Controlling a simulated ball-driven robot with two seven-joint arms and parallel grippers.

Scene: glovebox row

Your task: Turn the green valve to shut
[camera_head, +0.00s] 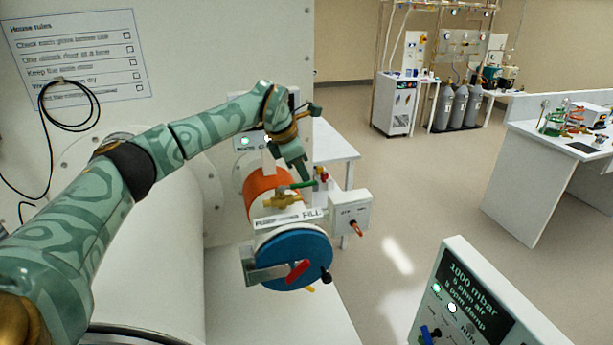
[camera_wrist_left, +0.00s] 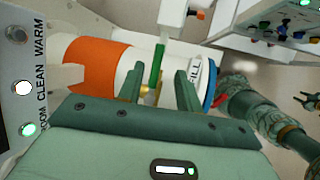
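The green valve handle (camera_head: 297,185) is a thin lever on a brass valve body (camera_head: 284,201), on top of the small cylindrical chamber. In the left wrist view the green handle (camera_wrist_left: 158,62) stands near the fingertips, in line with the gap between the two fingers. My left gripper (camera_head: 303,176) points down right at the handle; the wrist view shows its fingers (camera_wrist_left: 160,82) apart, with nothing clamped. Whether a finger touches the handle I cannot tell.
The chamber has an orange band (camera_head: 267,184) and a blue round door (camera_head: 290,262) with a red handle (camera_head: 297,270). A white box (camera_head: 349,213) with a red lever sits beside it. A control panel (camera_head: 470,300) stands at front right. Open floor lies beyond.

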